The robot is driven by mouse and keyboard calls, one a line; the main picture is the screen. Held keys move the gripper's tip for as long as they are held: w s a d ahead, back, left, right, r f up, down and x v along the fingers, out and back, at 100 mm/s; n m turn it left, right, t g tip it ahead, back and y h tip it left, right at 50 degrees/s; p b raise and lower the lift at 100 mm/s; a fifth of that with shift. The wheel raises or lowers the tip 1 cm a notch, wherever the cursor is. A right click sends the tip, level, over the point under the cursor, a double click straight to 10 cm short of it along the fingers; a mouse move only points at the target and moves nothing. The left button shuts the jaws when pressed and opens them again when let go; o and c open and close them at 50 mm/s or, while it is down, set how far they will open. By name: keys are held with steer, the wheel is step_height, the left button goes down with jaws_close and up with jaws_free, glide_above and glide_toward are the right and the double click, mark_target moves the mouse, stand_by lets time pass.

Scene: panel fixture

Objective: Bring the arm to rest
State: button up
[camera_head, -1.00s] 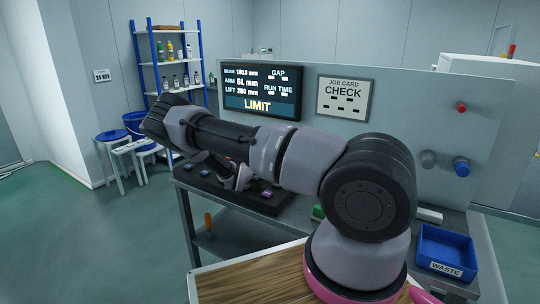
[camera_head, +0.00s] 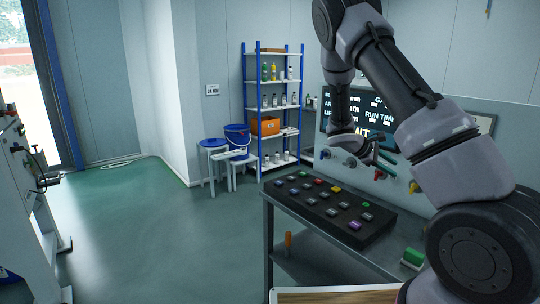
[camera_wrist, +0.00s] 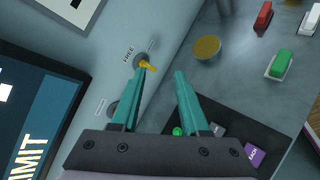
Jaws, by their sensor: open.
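My arm (camera_head: 400,85) is bent, its upper links high at the right of the head view. My gripper (camera_head: 378,152) hangs in front of the panel, above the back of the button board. In the wrist view my gripper (camera_wrist: 161,75) shows two teal fingers apart, with nothing between them. A yellow knob (camera_wrist: 148,66) on the panel, by the label FREE, appears close to the left fingertip; I cannot tell whether they touch.
The black button board (camera_head: 335,210) lies on the grey bench. The display (camera_head: 345,125) is partly behind my arm. A green block (camera_head: 413,257) sits on the bench's right. Blue shelves (camera_head: 250,110) and stools (camera_head: 213,150) stand behind.

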steer(key=s+a+r+m+t+y, duration=0.2)
steer(key=s+a+r+m+y, duration=0.2)
steer(key=s+r, duration=0.5)
steer(key=s+a+r+m+t+y, duration=0.2)
steer(key=s+a+r+m+y, duration=0.3)
steer(key=s, duration=0.5)
steer(key=s+a+r+m+t+y, duration=0.2)
steer(key=s+a+r+m+y, duration=0.2)
steer(key=s+a+r, duration=0.4)
step_height(320, 180, up, 5)
steer(key=shift+s+a+f+m+y, duration=0.15)
steer(key=shift+s+m+y, duration=0.25)
steer(key=shift+s+m, duration=0.55)
